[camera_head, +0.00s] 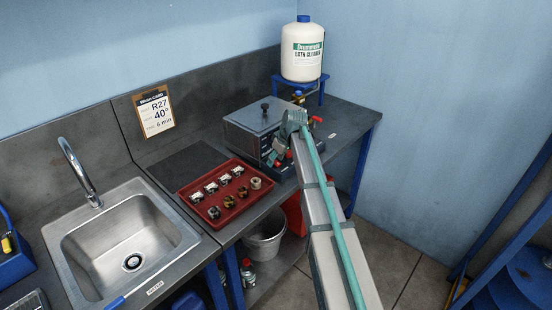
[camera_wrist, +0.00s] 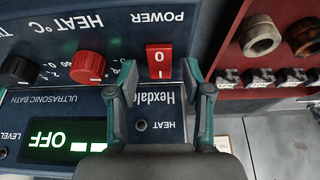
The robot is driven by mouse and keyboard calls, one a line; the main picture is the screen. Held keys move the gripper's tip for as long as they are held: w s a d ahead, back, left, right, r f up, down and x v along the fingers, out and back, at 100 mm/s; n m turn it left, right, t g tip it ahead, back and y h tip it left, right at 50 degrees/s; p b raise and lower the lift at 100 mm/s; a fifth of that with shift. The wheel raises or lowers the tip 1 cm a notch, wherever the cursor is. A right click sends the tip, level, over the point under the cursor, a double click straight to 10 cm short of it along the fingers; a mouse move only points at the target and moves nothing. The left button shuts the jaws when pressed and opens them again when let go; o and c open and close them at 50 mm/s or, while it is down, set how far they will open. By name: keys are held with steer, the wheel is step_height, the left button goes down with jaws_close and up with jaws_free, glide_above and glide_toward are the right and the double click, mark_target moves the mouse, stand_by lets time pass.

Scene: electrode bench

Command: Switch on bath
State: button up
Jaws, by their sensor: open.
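The ultrasonic bath (camera_head: 262,118) is a dark blue box with a grey lid and black knob, at the back of the bench in the head view. In the wrist view its front panel (camera_wrist: 60,105) appears upside down. The red power rocker switch (camera_wrist: 158,61), marked O and I, sits below the word POWER. The display (camera_wrist: 60,140) reads OFF. My gripper (camera_head: 283,150) is at the bath's front in the head view. In the wrist view my gripper (camera_wrist: 158,78) is open and empty, its fingertips on either side of the switch; contact cannot be told.
A red tray (camera_head: 225,192) with several small fittings lies left of the bath. A red knob (camera_wrist: 87,67) and a black knob (camera_wrist: 18,70) are beside the switch. A white bath cleaner container (camera_head: 302,52) stands on a blue stand behind. A sink (camera_head: 125,240) is at left.

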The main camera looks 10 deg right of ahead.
jaws_close()
steer(key=shift+w+a+r+g+h+p, duration=0.2)
steer(key=shift+w+g+h+p, duration=0.3)
steer(key=shift+g, duration=0.3)
steer(key=shift+f+g, duration=0.1)
steer(key=shift+g, duration=0.2)
steer(key=shift+s+f+h, duration=0.1)
steer(key=shift+s+h, duration=0.05)
steer(key=shift+h, duration=0.25)
steer(key=shift+g, duration=0.3)
jaws_free()
